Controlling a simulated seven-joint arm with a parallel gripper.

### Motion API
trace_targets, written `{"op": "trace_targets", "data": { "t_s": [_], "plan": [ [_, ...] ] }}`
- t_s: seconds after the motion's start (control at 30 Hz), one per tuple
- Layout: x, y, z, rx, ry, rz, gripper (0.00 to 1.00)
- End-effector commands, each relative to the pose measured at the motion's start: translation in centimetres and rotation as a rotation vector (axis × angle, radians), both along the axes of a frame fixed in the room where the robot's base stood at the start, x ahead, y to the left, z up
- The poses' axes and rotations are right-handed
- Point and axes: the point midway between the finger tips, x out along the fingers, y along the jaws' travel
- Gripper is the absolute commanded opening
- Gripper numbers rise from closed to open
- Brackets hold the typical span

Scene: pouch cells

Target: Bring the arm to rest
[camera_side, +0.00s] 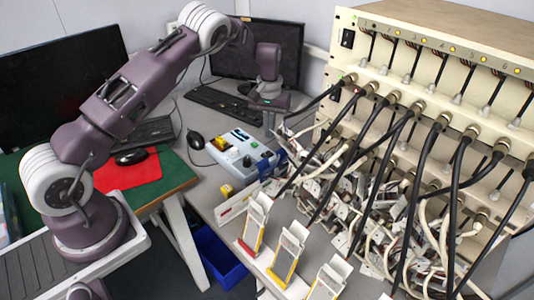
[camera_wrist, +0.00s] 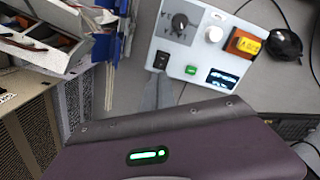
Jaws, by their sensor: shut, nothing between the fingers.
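My purple and white arm (camera_side: 135,95) rises from its base at the left of the side view and reaches over the bench toward the back. My gripper (camera_side: 269,124) hangs down at its end, in front of the rear monitor and above the bench. In the wrist view my gripper's grey fingers (camera_wrist: 160,92) are together, with nothing seen between them. They appear over the near edge of a control box (camera_wrist: 205,45); I cannot tell the height between them. A green light shows on my purple hand.
The control box (camera_side: 242,153) has knobs and a small display. The cream tester rack (camera_side: 430,60) with hanging black cables fills the right. White holders (camera_side: 290,250) stand at the front. A rear monitor (camera_side: 240,65), keyboard (camera_side: 215,102) and mouse (camera_side: 195,140) lie close by.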

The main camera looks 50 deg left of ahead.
Motion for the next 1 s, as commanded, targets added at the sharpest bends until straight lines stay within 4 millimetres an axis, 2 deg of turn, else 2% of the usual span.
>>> {"op": "trace_targets", "data": {
  "t_s": [0.4,0.47,0.57,0.6,0.67,0.7,0.77,0.8,0.87,0.9,1.0],
  "plan": [
    [0.0,-0.1,1.3,-0.001,-0.005,0.000,0.00],
    [-0.2,-0.5,3.2,-0.008,-0.023,-0.002,0.00],
    [-1.7,-2.3,9.8,-0.030,-0.082,-0.020,0.00],
    [-3.0,-3.3,12.9,-0.041,-0.110,-0.036,0.00],
    [-5.5,-5.1,17.3,-0.055,-0.153,-0.069,0.00],
    [-7.6,-6.2,19.9,-0.060,-0.181,-0.096,0.00],
    [-11.1,-8.1,23.4,-0.066,-0.226,-0.143,0.00],
    [-13.8,-9.2,25.4,-0.064,-0.256,-0.179,0.00],
    [-18.2,-10.8,27.6,-0.054,-0.300,-0.239,0.00],
    [-21.2,-11.8,28.6,-0.040,-0.329,-0.281,0.00],
    [-28.1,-13.4,29.2,0.008,-0.393,-0.379,0.00]
  ]
}}
